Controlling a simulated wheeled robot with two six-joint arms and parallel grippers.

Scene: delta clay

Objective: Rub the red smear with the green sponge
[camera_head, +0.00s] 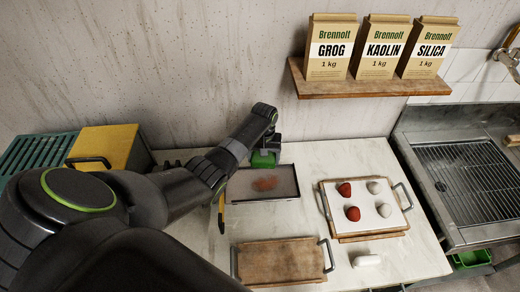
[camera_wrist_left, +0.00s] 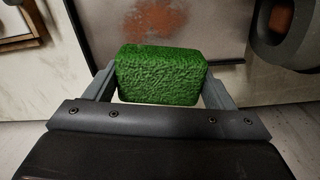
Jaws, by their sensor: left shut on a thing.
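The green sponge (camera_head: 264,160) is in my left gripper at the far edge of a dark-rimmed grey tray (camera_head: 286,178). In the left wrist view the sponge (camera_wrist_left: 160,75) sits between the two fingers of my left gripper (camera_wrist_left: 158,92), which is shut on it. The red smear (camera_head: 265,183) is on the tray, just nearer than the sponge in the head view. I cannot tell whether the sponge touches the tray. My right gripper is not in view.
A white board (camera_head: 377,220) with red and whitish lumps stands right of the tray. An empty wooden board (camera_head: 280,263) lies in front. A white piece (camera_head: 367,261) lies beside it. A shelf (camera_head: 350,88) with three bags hangs above. A sink (camera_head: 430,170) is at right.

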